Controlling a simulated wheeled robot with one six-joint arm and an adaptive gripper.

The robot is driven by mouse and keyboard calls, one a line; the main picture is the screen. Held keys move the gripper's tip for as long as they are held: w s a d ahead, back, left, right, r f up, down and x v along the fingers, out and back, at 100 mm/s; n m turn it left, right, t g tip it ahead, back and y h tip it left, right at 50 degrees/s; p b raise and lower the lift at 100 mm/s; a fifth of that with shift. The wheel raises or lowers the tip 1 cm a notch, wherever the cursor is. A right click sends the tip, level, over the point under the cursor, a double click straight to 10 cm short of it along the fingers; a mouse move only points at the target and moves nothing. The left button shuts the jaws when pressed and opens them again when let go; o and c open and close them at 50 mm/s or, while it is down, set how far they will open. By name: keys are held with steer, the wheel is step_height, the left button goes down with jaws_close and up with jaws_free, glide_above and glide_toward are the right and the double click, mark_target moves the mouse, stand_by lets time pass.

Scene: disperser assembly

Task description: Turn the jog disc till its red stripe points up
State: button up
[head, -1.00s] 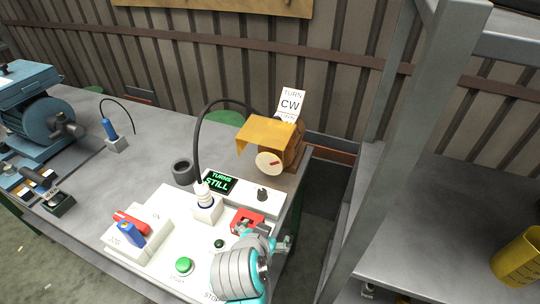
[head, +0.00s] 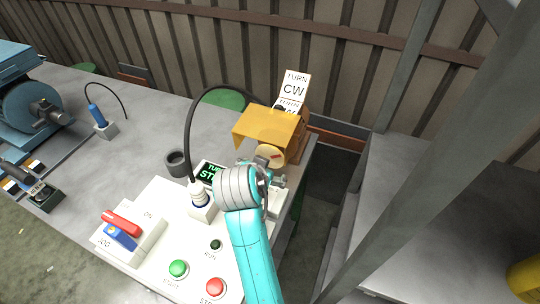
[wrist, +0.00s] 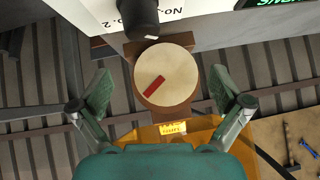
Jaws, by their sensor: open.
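The jog disc (head: 268,152) is a cream round face under an orange guard (head: 265,124) on a brown housing. My arm and gripper (head: 268,168) partly cover it in the head view. In the wrist view the disc (wrist: 178,62) is in full sight, and its red stripe (wrist: 154,86) runs from near the middle toward the lower left. That view is upside down to the head view, where the stripe (head: 275,156) points right and slightly up. My gripper (wrist: 160,90) is open, one finger on each side of the disc, with a gap on both sides.
A black knob (wrist: 141,18) stands close beside the disc in the wrist view. A "TURN CW" sign (head: 294,85) rises behind the guard. The white control panel (head: 150,270) has green and red buttons, a cabled plug (head: 201,205) and a partly covered display (head: 209,172). A grey post stands right.

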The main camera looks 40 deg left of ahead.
mark_target(270, 157)
steer(key=w, duration=0.1)
steer(key=w+a, duration=0.1)
steer(key=w, duration=0.2)
steer(key=shift+w+a, duration=0.3)
steer(key=shift+a, duration=0.1)
steer(key=shift+x, duration=0.95)
steer(key=shift+w+a+f, duration=0.15)
steer(key=shift+w+f, duration=0.15)
steer(key=shift+f, duration=0.1)
steer(key=c, duration=0.8)
steer(key=shift+n+h, duration=0.5)
steer(key=shift+h, duration=0.3)
steer(key=shift+n+t+h, duration=0.4)
steer(key=shift+h, duration=0.5)
